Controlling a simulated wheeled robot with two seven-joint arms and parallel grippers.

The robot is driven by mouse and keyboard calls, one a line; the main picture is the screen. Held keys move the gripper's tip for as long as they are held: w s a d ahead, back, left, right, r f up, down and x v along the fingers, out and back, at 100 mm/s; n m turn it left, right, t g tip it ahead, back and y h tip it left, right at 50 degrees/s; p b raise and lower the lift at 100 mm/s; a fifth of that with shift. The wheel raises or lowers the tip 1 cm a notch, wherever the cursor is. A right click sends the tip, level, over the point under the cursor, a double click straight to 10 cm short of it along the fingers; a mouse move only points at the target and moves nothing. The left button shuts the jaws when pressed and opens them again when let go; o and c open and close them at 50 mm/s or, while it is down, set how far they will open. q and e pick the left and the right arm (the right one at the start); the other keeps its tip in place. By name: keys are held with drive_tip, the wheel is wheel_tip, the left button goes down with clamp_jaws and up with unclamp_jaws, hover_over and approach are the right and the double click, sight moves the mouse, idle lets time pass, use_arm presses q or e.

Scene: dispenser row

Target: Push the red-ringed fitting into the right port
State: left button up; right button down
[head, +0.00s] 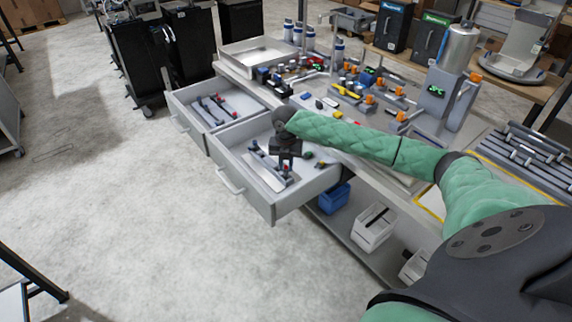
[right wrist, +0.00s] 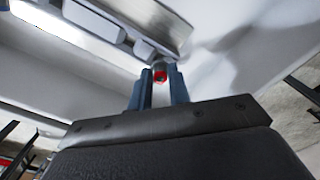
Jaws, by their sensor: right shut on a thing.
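My right gripper (head: 286,165) is over the open nearer drawer (head: 231,180), its fingers pointing down. In the right wrist view its two blue fingers (right wrist: 158,90) are shut on a small fitting with a red ring (right wrist: 160,75). The fitting's lower part is hidden between the fingers. A pale rack with slots (right wrist: 95,20) lies close beyond the fingertips; it shows in the head view as a grey tray (head: 268,178) in the drawer. I cannot tell for certain which opening is the right port. My left gripper is not in view.
A second drawer (head: 195,122) stands open to the left, with dark and red pieces in it. The workbench behind is crowded with small coloured parts and a silver cylinder dispenser (head: 459,47). A blue bin (head: 333,198) and a white bin (head: 373,227) sit below.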

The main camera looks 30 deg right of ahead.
drive_tip(key=shift+f, duration=0.15)
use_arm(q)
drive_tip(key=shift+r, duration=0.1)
use_arm(e)
drive_tip(key=shift+f, duration=0.75)
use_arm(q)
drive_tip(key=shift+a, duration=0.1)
use_arm(e)
drive_tip(key=shift+f, duration=0.35)
drive_tip(key=c, duration=1.2)
unclamp_jaws()
drive_tip(key=shift+c, duration=0.2)
drive_tip(key=shift+r, duration=0.2)
wheel_tip(320, 180, up, 6)
drive_tip(key=shift+r+b, duration=0.1)
drive_tip(key=shift+b, duration=0.85)
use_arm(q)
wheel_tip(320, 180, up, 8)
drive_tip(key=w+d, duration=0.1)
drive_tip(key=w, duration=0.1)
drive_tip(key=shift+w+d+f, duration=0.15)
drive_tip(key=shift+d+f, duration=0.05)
use_arm(e)
drive_tip(key=shift+r, duration=0.55)
